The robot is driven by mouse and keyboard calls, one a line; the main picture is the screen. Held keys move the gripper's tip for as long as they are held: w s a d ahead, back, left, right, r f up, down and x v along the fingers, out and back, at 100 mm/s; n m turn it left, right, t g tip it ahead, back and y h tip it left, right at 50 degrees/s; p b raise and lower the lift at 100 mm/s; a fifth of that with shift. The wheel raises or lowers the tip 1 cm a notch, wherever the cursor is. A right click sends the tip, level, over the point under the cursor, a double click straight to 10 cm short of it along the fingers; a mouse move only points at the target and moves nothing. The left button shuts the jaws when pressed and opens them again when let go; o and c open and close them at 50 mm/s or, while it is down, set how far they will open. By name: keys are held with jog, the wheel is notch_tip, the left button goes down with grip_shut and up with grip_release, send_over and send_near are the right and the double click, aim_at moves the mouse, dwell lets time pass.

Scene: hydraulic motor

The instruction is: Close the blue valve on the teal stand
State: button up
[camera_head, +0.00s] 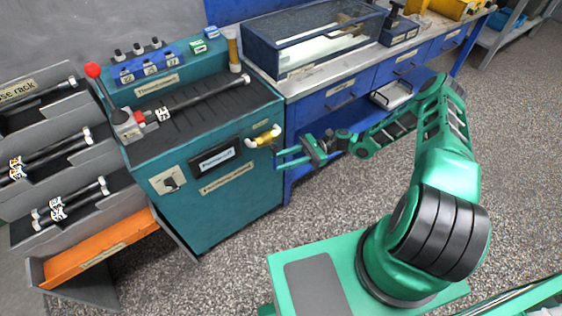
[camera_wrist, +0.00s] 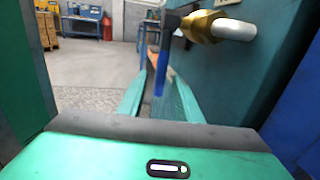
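The teal stand (camera_head: 225,205) is left of centre in the head view. On its right front is a brass valve body (camera_head: 264,139) with pale pipe ends; it also shows in the wrist view (camera_wrist: 203,27). The blue valve lever (camera_wrist: 163,68) hangs down from the brass body in the wrist view. My gripper (camera_head: 280,157) is just right of and below the valve in the head view. In the wrist view my gripper (camera_wrist: 155,75) has its two green fingers apart, with the lever appearing between them. I cannot tell whether either finger touches it.
A blue workbench (camera_head: 345,100) with a glass-sided tank (camera_head: 300,50) stands right of the stand. A drawer or tray (camera_head: 391,95) sticks out of it near my arm. A hose rack (camera_head: 50,160) is at the left. The speckled floor in front of the stand is clear.

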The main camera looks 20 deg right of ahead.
jog(key=w+d, duration=0.1)
jog(key=d, duration=0.9)
jog(key=shift+w+d+f, duration=0.15)
jog(key=shift+w+d, duration=0.2)
jog(key=shift+w, duration=0.05)
jog(key=s+d+r+n+h, duration=0.2)
jog(key=s+d+r+h, duration=0.25)
jog(key=r, duration=0.45)
jog(key=s+d+r+n+g+h, duration=0.1)
jog(key=s+d+r+n+h, duration=0.3)
jog(key=r, duration=0.5)
jog(key=s+d+r+n+h, duration=0.1)
jog(key=s+d+r+h, duration=0.1)
jog(key=s+r+h, duration=0.5)
jog(key=s+d+r+n+t+h, duration=0.2)
jog(key=s+r+t, duration=0.1)
jog(key=s+r, duration=0.8)
jog(key=s, duration=0.4)
jog(key=shift+s+r+n+t, duration=0.15)
jog(key=shift+s+n+t, duration=0.1)
jog(key=shift+n+t, duration=0.15)
jog(key=shift+d, duration=0.1)
